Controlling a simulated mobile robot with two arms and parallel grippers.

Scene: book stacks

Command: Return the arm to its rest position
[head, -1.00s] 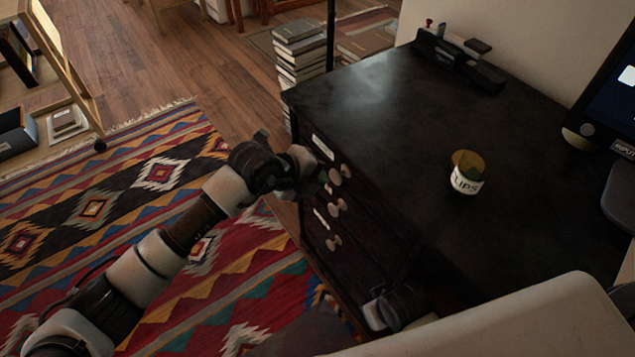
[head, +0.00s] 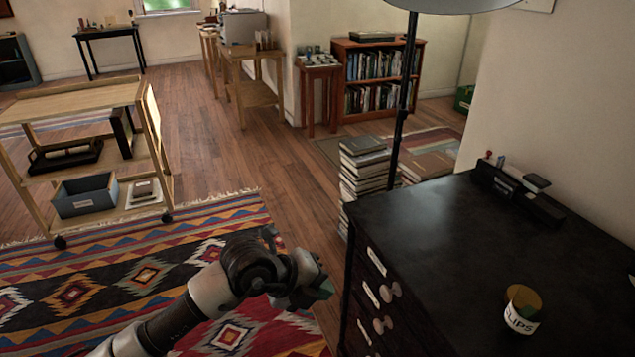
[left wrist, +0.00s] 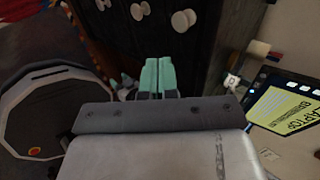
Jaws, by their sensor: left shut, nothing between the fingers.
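My left arm comes in from the bottom left in the head view. Its gripper (head: 322,291) hangs over the rug, just left of the dark drawer cabinet (head: 470,240). In the left wrist view its two green fingers (left wrist: 158,75) are together with nothing between them, in front of the cabinet's round knobs (left wrist: 183,19). The fingers look apart from the knobs. My right gripper does not show in either view.
A cup lettered "LIPS" (head: 522,312) stands on the cabinet top. Book stacks (head: 366,180) and a lamp pole (head: 401,100) stand behind the cabinet. A wooden cart (head: 85,100) is at the left. The patterned rug (head: 130,270) and wooden floor are open.

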